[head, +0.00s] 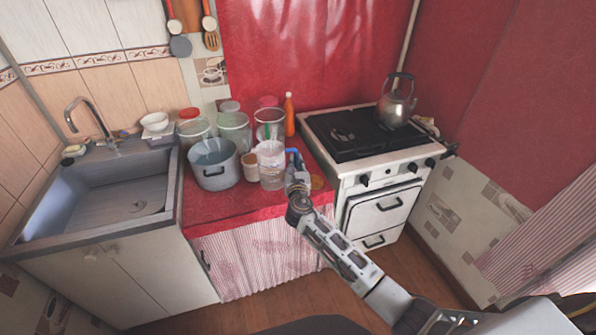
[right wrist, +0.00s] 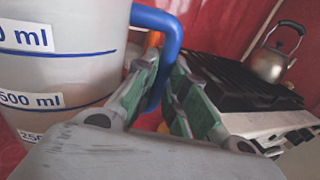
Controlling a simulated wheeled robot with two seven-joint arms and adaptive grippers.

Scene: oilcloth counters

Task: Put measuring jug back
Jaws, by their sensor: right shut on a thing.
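The measuring jug (head: 271,172) is clear with a blue handle on its right side, and stands upright at the red counter among other containers. In the right wrist view the jug (right wrist: 60,75) fills the left side, with millilitre labels and blue lines. My right gripper (head: 297,177) is at the jug's right side, shut on its blue handle. In the right wrist view the fingers of the right gripper (right wrist: 162,92) lie on either side of the handle. I cannot tell whether the jug's base touches the counter. My left gripper is not in view.
A grey pot (head: 215,172), a small beige cup (head: 250,167), clear jars (head: 234,132) and an orange bottle (head: 289,116) crowd the red counter (head: 215,207). A stove (head: 345,140) with a kettle (head: 395,103) is at right, a sink (head: 110,195) at left.

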